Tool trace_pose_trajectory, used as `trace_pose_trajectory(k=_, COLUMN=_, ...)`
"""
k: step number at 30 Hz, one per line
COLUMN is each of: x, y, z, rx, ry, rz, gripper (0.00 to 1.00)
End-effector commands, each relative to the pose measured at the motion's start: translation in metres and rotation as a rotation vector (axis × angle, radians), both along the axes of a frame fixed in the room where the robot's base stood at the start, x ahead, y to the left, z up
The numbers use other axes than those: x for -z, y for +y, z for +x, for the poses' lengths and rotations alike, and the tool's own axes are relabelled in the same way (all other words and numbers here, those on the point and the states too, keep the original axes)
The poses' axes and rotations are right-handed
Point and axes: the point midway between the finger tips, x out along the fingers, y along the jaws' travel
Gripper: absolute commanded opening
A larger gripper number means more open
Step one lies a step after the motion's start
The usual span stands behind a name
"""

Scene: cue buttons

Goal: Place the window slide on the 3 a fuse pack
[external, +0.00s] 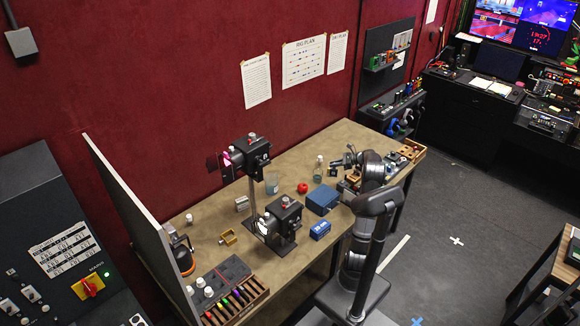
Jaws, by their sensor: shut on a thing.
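My gripper (340,161) is over the right part of the workbench, pointing left, beside a clear bottle. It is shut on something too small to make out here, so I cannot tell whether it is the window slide. A small blue pack (320,230) with pale lettering lies near the front edge, in front of a larger blue case (322,199). The lettering is too small to read, so I cannot confirm that it is the 3 A fuse pack. My gripper is behind and to the right of both, apart from them.
Two black lamps (247,157) (280,222) stand left of the blue case. A clear bottle (318,170), a red ball-like thing (303,188) and a jar (272,185) stand near the back. A wooden rack (240,303) is at front left. Small wooden boxes (412,151) are at the right end.

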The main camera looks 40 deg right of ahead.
Motion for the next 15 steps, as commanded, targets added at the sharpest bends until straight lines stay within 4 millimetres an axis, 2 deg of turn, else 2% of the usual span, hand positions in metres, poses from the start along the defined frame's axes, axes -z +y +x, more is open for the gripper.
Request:
trace_pose_trajectory(k=1, x=-0.003, y=0.029, z=0.011, rx=-0.077, ry=0.0, rz=-0.001, gripper=0.0)
trace_pose_trajectory(k=6, x=-0.012, y=0.113, z=0.028, rx=-0.307, ry=0.003, rz=-0.001, gripper=0.0)
trace_pose_trajectory(k=10, x=-0.016, y=0.161, z=0.032, rx=-0.444, ry=0.006, rz=-0.001, gripper=0.0)
trace_pose_trajectory(k=12, x=-0.018, y=0.178, z=0.032, rx=-0.494, ry=0.007, rz=0.0, gripper=0.0)
trace_pose_trajectory(k=15, x=-0.02, y=0.194, z=0.031, rx=-0.541, ry=0.01, rz=0.0, gripper=0.0)
